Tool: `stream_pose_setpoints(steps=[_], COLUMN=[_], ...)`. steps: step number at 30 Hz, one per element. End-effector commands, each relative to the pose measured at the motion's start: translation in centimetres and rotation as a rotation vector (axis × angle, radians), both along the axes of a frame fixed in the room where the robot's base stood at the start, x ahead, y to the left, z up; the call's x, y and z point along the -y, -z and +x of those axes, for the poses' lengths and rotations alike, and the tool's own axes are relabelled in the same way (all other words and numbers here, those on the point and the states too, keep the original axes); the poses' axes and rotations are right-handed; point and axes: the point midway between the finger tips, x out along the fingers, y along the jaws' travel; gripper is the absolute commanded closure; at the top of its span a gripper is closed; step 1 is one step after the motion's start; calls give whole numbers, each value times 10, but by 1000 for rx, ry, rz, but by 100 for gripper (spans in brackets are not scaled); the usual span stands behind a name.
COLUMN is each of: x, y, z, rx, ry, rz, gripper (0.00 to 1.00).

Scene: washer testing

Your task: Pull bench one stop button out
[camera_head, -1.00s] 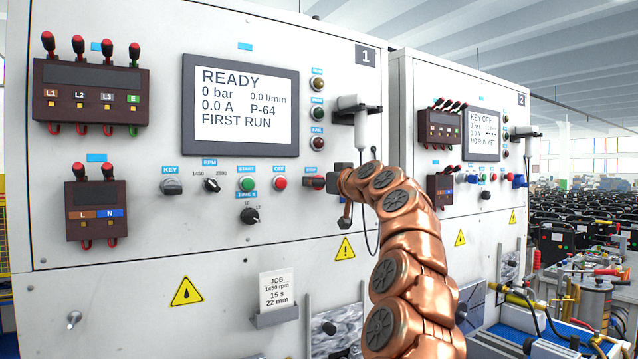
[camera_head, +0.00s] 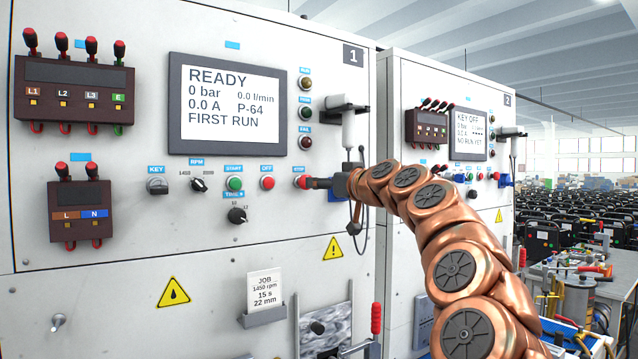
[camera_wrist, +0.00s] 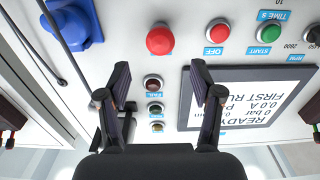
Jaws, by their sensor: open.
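The red bench one stop button (camera_head: 299,183) is at the right end of the control row, under a blue STOP label. In the wrist view, which is upside down, it is the large red button (camera_wrist: 160,40) beyond the fingertips, between their lines. My gripper (camera_head: 312,183) comes in from the right, its dark fingers by the button. In the wrist view my gripper (camera_wrist: 160,72) is open and empty, one finger on each side. I cannot tell in the head view whether a finger touches the button.
The red OFF button (camera_head: 267,183) and green START button (camera_head: 235,184) are left of STOP. A white holder with a cable (camera_head: 348,128) is above my wrist; a blue part (camera_wrist: 75,22) is beside STOP in the wrist view. The display (camera_head: 240,105) reads READY.

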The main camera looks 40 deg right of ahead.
Motion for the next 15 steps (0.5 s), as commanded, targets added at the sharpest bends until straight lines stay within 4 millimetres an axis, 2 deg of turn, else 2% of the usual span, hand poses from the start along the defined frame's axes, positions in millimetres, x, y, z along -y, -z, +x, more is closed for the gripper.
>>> stream_pose_setpoints(steps=[6,15], x=[-1,-3], y=[-2,-1], z=[-23,-36], rx=[5,2], ry=[2,-1], rz=[0,-1], gripper=[35,35])
